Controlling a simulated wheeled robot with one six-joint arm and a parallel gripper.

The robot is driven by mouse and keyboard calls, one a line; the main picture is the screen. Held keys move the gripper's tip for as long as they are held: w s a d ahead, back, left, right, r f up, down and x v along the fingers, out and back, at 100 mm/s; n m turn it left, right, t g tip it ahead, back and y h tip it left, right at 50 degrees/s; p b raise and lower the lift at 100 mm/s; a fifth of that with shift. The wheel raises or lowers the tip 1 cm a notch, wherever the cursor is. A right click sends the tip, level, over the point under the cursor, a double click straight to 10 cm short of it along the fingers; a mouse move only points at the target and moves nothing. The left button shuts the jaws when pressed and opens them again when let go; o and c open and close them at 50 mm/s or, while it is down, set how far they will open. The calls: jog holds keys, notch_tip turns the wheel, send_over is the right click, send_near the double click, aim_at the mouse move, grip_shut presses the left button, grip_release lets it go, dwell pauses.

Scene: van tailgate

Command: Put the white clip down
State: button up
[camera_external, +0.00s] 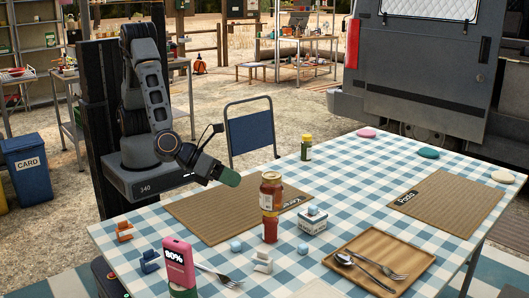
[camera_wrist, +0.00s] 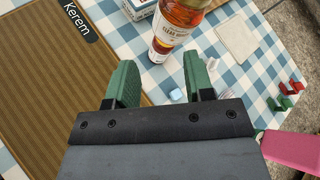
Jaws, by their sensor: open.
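A white clip (camera_external: 262,262) stands on the checked tablecloth near the front edge in the external view, right of the fork. My gripper (camera_external: 222,175) has green fingers and is above the table, behind and left of the clip. In the wrist view its two fingers (camera_wrist: 160,78) are apart, with nothing held between them.
A small box (camera_external: 313,221), wooden tray (camera_external: 340,265), pink device (camera_external: 178,263), orange clip (camera_external: 124,231) and blue clip (camera_external: 149,261) are around. Tablecloth is bare behind the tray.

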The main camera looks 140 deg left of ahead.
jog(key=s+a+r+n+g+h, duration=0.1)
jog(key=s+a+r+n+g, duration=0.15)
jog(key=s+n, duration=0.4)
jog(key=s+a+r+n+g+h, duration=0.1)
jog(key=s+r+n+g, duration=0.2)
jog(key=s+n, duration=0.35)
jog(key=s+d+r+n+h, duration=0.2)
jog(key=s+d+n+h, duration=0.5)
jog(key=s, duration=0.4)
jog(key=shift+s+n, duration=0.25)
jog(key=shift+n, duration=0.65)
jog(key=shift+d+r, duration=0.1)
jog(key=shift+r, duration=0.05)
notch_tip(320, 180, up, 6)
jog(key=p, duration=0.5)
